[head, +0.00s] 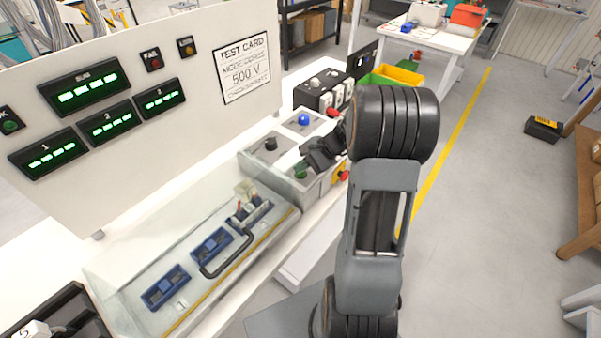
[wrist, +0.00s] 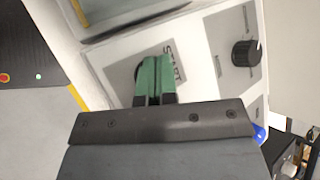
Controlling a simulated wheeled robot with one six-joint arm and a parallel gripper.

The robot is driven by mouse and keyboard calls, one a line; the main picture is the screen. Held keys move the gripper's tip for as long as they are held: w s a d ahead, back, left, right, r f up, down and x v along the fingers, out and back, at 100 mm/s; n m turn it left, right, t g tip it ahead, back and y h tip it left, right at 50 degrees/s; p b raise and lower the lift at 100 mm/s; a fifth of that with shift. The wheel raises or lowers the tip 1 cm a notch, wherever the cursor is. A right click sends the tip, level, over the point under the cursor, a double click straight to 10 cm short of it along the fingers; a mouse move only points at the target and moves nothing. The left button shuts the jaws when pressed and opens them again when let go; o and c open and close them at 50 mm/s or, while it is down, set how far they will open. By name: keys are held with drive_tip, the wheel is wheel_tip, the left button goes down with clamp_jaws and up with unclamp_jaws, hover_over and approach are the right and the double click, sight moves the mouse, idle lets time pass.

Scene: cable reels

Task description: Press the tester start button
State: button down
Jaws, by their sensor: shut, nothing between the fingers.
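A dark round edge shows just behind the fingertips; the rest of the button is hidden. Contact cannot be told.
A black knob (wrist: 245,53) and a blue button (head: 303,119) sit on the same box. A clear cover with a black handle (head: 226,257) stands over blue fixtures (head: 212,245). The display panel (head: 130,75) rises behind.

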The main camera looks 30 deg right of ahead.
sight(302, 173)
drive_tip(key=shift+f, duration=0.3)
drive_tip(key=shift+r, duration=0.25)
drive_tip(key=shift+r+p, duration=0.45)
drive_tip(key=shift+r, duration=0.25)
drive_tip(key=shift+r+p, duration=1.9)
drive_tip(key=shift+r, duration=0.6)
drive_tip(key=shift+f, duration=0.1)
